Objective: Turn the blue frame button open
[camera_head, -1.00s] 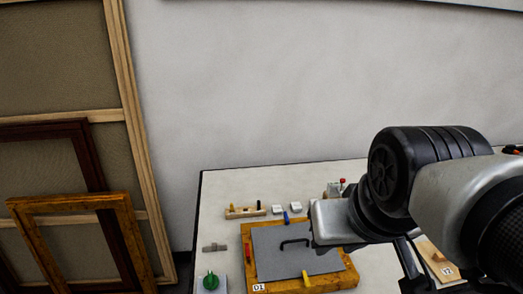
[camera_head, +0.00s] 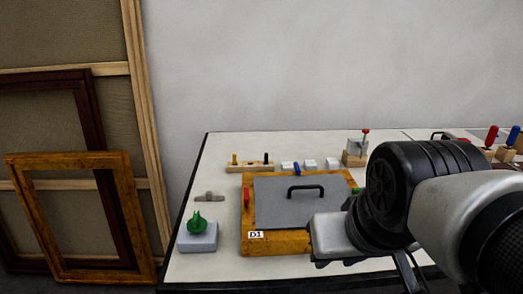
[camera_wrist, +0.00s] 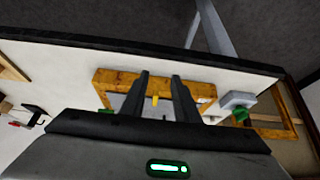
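The wooden frame (camera_head: 249,236) with a grey back panel (camera_head: 290,210) and black handle (camera_head: 306,188) lies on the table. The small blue button (camera_head: 288,166) is at its far edge; its exact angle is too small to tell. A red button (camera_head: 246,197) is on the left edge and a green one (camera_head: 355,190) on the right. My gripper's hand (camera_head: 333,236) is over the near right corner in the head view, away from the blue button. In the wrist view my gripper (camera_wrist: 160,76) is open and empty, with the yellow button (camera_wrist: 155,99) between its fingers in the picture.
A green knob on a grey block (camera_head: 198,236) and a grey piece (camera_head: 209,197) stand left of the frame. A wooden peg holder (camera_head: 249,168), white blocks (camera_head: 309,164) and a red-topped fixture (camera_head: 357,152) stand behind it.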

